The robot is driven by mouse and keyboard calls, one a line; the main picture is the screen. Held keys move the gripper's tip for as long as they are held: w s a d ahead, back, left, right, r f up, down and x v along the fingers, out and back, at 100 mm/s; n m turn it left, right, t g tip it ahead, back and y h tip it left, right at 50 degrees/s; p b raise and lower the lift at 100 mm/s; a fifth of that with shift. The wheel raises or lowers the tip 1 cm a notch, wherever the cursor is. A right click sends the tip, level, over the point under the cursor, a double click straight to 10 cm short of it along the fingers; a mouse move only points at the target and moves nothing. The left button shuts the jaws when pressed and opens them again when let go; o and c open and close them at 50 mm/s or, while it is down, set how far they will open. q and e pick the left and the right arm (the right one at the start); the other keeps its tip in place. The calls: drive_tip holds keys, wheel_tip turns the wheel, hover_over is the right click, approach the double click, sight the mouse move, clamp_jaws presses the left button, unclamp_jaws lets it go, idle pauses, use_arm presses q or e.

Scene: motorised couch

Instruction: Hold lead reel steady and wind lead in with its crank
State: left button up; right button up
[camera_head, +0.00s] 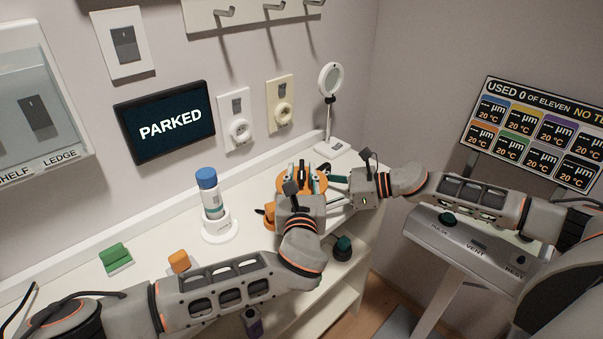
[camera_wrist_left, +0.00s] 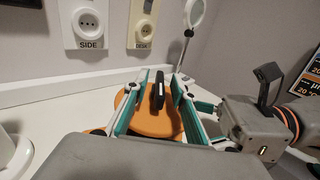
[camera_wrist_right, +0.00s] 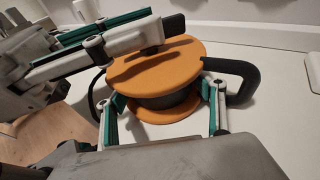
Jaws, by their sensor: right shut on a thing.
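The orange lead reel (camera_head: 290,183) stands on the white counter, partly hidden by my grippers in the head view. The right wrist view shows its round orange top flange (camera_wrist_right: 180,62) and dark drum (camera_wrist_right: 165,100). My right gripper (camera_wrist_right: 162,104) is shut on the reel, its green-padded fingers on either side of the drum below the top flange. My left gripper (camera_wrist_left: 162,95) is over the reel top. Its fingers are apart, with the upright black crank knob (camera_wrist_left: 158,90) between them and gaps beside it. How much lead is wound on cannot be told.
A blue-capped bottle (camera_head: 210,190) stands in a white holder left of the reel. A green block (camera_head: 116,258), an orange block (camera_head: 179,261) and a dark green knob (camera_head: 343,247) are nearby. Wall sockets (camera_head: 240,130) are above the counter.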

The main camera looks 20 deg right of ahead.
use_arm(q)
clamp_jaws()
drive_tip(key=shift+w+a, duration=0.1)
drive_tip(key=shift+a+m+g+h, duration=0.1)
drive_tip(key=shift+m+g+h, duration=0.3)
drive_tip(key=shift+m+h, duration=0.3)
drive_tip(key=m+g+h, duration=0.2)
drive_tip(key=h, duration=0.1)
drive_tip(key=shift+w+a, duration=0.15)
drive_tip(key=shift+w, duration=0.05)
drive_tip(key=shift+m+g+h, duration=1.2)
drive_tip(key=shift+g+h, duration=0.1)
drive_tip(key=shift+g, duration=0.1)
unclamp_jaws()
